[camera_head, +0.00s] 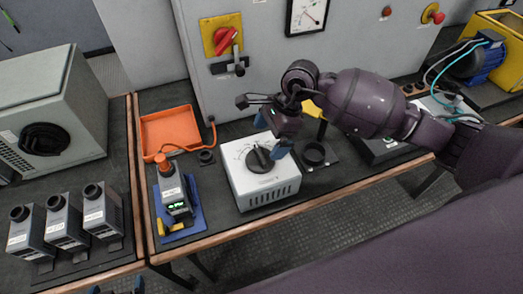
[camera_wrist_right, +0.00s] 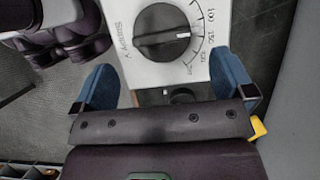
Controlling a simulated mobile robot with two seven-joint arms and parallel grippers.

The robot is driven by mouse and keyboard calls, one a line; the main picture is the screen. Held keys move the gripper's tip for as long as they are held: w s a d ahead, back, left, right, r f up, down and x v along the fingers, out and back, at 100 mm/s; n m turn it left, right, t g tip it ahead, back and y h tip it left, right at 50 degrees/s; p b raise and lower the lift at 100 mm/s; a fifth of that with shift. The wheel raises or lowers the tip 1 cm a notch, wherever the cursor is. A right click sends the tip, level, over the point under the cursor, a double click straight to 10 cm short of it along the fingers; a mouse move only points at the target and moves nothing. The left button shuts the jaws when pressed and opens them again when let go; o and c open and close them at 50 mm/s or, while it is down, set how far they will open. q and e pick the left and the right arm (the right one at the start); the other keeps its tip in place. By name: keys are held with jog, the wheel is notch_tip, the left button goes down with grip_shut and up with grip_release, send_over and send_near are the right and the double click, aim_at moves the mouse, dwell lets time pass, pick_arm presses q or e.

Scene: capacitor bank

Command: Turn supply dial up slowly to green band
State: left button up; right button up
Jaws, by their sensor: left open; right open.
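The white supply box (camera_head: 264,190) stands on the bench, and its black dial (camera_head: 261,158) is on top. In the right wrist view the dial (camera_wrist_right: 164,33) has a white pointer mark toward the right, near the printed numbers. My right gripper (camera_head: 273,134) is open above the box, close to the dial. In the wrist view its blue fingers (camera_wrist_right: 164,68) are spread below the dial, not closed on it. My left gripper (camera_head: 117,289) is open at the bottom edge.
An orange tray (camera_head: 146,152) and a handheld device on a blue stand (camera_head: 193,210) are left of the box. The cabinet (camera_head: 272,75) rises behind, with a red switch (camera_head: 226,40).

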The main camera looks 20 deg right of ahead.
aim_at(261, 154)
jog(key=shift+x, duration=2.9)
jog(key=c, duration=0.9)
